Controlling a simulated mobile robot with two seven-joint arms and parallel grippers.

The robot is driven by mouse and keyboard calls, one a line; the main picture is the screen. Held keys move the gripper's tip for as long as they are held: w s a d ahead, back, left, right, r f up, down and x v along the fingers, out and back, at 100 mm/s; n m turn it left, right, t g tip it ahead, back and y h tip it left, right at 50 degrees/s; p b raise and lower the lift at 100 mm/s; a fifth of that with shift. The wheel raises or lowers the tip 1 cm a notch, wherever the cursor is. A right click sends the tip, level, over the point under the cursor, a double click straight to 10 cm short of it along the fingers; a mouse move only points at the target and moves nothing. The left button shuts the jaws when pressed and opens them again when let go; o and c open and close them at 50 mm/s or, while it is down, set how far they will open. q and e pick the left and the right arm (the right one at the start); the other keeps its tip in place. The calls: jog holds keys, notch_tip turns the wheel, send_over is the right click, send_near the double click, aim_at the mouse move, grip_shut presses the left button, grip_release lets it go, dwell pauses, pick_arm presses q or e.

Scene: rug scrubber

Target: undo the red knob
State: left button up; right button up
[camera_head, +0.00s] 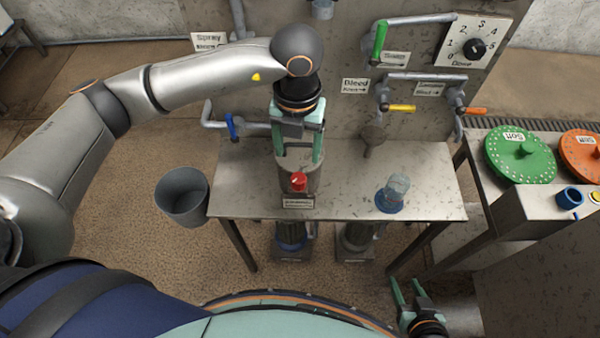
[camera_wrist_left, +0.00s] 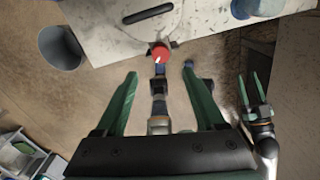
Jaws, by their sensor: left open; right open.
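The red knob (camera_head: 299,181) sits on the front of a metal cylinder (camera_head: 298,168) on the worktable, above a small label plate. In the left wrist view the red knob (camera_wrist_left: 160,53) shows beyond the fingertips and between their lines. My left gripper (camera_head: 298,158) points down over the cylinder, with its green fingers apart. The fingers (camera_wrist_left: 160,72) are empty, and I see no contact with the knob. My right gripper (camera_head: 406,284) is open and empty, low in front of the table at the right; it also shows in the left wrist view (camera_wrist_left: 252,85).
A grey bucket (camera_head: 182,195) stands left of the metal table (camera_head: 345,205). A clear bottle with a blue base (camera_head: 393,193) stands on the table at the right. Behind are pipes with blue (camera_head: 231,127), green and yellow handles. Green and orange discs lie at the right.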

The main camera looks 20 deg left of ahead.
aim_at(298, 178)
pick_arm(q)
notch_tip(298, 178, down, 11)
jog(key=shift+r+p, duration=0.2)
jog(key=shift+p, duration=0.35)
grip_shut()
dwell(0.3)
